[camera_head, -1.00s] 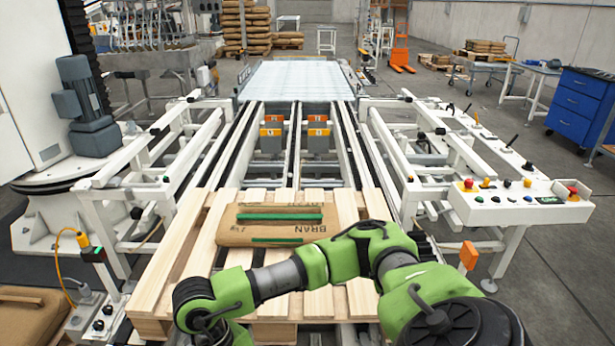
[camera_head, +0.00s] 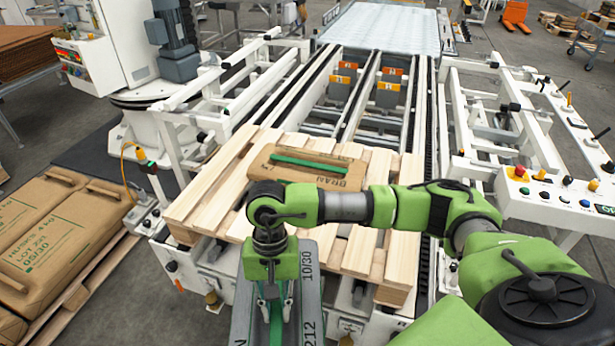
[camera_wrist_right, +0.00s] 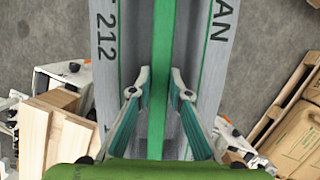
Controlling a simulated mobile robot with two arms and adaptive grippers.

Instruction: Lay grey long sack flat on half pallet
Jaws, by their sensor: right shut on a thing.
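The grey long sack (camera_head: 240,310), with a green strip along its middle and printed numbers, hangs at the near edge of the half pallet (camera_head: 205,185), low in the head view. My right gripper (camera_head: 272,298) is above it, shut on the sack's green strip. In the right wrist view, the two fingertips (camera_wrist_right: 160,85) press on both sides of the strip, and the grey sack (camera_wrist_right: 110,110) runs past them. The sack's lower end is cut off by the frame. A brown bran sack (camera_head: 325,180) lies flat on the pallet's far part. My left gripper is out of view.
Bare slats show left, right and in front of the bran sack. Brown sacks (camera_head: 50,230) lie on a pallet at left. A roller conveyor (camera_head: 380,40) runs behind. A control panel (camera_head: 555,195) stands at right, a machine column (camera_head: 120,50) at upper left.

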